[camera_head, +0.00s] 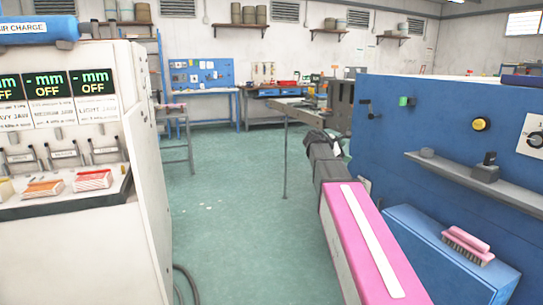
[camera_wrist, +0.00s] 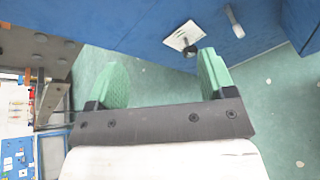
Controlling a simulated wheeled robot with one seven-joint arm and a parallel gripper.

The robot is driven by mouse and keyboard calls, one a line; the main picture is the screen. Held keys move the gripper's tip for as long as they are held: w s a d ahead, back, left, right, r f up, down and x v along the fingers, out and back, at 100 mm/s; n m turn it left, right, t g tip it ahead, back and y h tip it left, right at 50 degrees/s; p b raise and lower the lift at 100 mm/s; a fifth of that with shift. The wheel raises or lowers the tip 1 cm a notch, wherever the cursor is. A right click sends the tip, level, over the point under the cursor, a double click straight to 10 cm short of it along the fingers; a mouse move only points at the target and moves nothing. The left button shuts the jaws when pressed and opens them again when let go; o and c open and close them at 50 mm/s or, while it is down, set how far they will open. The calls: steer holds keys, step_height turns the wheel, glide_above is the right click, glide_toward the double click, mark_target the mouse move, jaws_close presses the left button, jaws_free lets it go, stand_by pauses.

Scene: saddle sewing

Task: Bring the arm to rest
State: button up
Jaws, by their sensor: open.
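My gripper (camera_wrist: 161,60) shows in the wrist view with its two green finger pads wide apart. Nothing is between them. Beyond the fingers are the green floor and the side of a blue cabinet (camera_wrist: 140,25). In the head view my arm, pink with a white stripe and a dark grey joint, reaches forward from the lower right. It lies along the left side of the blue cabinet (camera_head: 440,120). I cannot make out the fingers in the head view.
A white machine (camera_head: 150,190) with "OFF" displays and small levers stands at the left. A grey shelf (camera_head: 480,183) and a pink brush (camera_head: 467,245) are on the right. A workbench (camera_head: 275,91) and blue pegboard (camera_head: 202,74) stand at the back. The middle floor is clear.

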steer(key=s+a+f+m+g+y, duration=0.15)
steer(key=s+f, duration=0.25)
steer(key=f, duration=0.4)
steer(key=s+a+f+m+y, duration=0.2)
steer(key=s+f+m+y, duration=0.15)
steer(key=f, duration=0.35)
steer(key=s+a+f+m+g+y, duration=0.1)
steer(key=s+a+f+m, duration=0.1)
steer(key=s+f, duration=0.45)
steer(key=s+a+f+m+g+y, duration=0.1)
steer(key=s+a+f+m+y, duration=0.2)
steer(key=s+f, duration=0.4)
steer(key=s+a+f+m+g+y, duration=0.2)
steer(key=s+a+f+m+y, duration=0.1)
steer(key=s+f, duration=0.4)
steer(key=a+f+m, duration=0.1)
steer(key=m, duration=0.1)
steer(key=shift+s+a+f+m, duration=0.2)
steer(key=shift+s+a+m, duration=0.1)
steer(key=shift+s+a, duration=0.1)
